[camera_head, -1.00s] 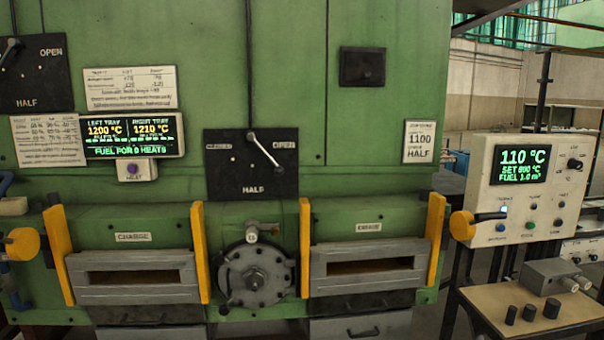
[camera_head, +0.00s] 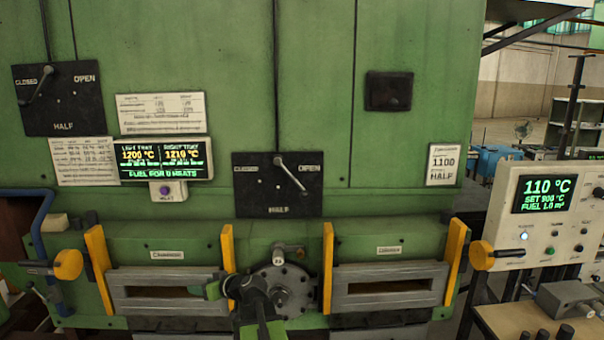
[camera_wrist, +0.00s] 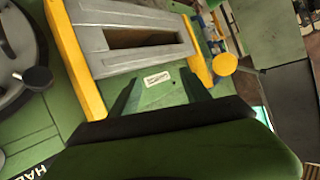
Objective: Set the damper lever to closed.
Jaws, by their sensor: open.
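The damper lever (camera_head: 291,175) is a light bar on the black plate (camera_head: 250,205) at the middle of the green furnace front. It slants from near the plate's top middle down to the right, on the OPEN side, with HALF at the bottom and CLOSED at left. A second black plate (camera_head: 90,112) at upper left has its own lever (camera_head: 39,85), slanting down to the left on the CLOSED side. In the wrist view my gripper (camera_wrist: 160,92) is open and empty, its fingers apart before a charge door. In the head view my arm is below the middle plate, clear of the lever.
A round grey flanged disc (camera_head: 285,292) sits below the middle plate. Yellow posts (camera_head: 327,268) flank the grey charge doors (camera_head: 390,287). A control box (camera_head: 545,215) and bench (camera_head: 510,320) stand at right.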

